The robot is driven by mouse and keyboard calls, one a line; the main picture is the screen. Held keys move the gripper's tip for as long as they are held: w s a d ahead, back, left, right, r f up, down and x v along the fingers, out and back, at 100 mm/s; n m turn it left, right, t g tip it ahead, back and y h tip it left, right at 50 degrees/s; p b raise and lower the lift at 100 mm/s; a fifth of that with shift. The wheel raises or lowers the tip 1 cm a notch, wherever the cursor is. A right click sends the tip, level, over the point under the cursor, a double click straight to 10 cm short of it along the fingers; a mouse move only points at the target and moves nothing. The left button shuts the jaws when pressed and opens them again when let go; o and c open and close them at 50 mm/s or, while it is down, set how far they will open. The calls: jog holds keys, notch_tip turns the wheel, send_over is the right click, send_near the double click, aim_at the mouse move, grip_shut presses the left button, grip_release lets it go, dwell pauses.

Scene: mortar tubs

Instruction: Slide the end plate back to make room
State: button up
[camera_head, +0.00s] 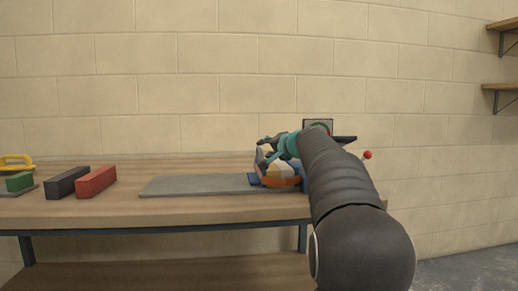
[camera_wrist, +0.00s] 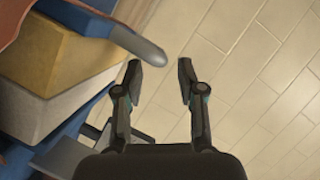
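My gripper (camera_head: 262,152) reaches in over the right part of the workbench. I cannot tell which part is the end plate; my arm hides much of the cluster.
A flat grey slab (camera_head: 195,186) lies left of the cluster on the wooden workbench (camera_head: 120,206). A red block (camera_head: 96,181), black block (camera_head: 67,182), green block (camera_head: 19,182) and yellow-handled tool (camera_head: 16,162) stand farther left. A red ball (camera_head: 368,155) shows beside my arm. A block wall stands behind.

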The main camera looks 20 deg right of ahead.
aim_at(259, 149)
jog(key=shift+p+x, duration=0.45)
jog(key=shift+x, duration=2.25)
grip_shut()
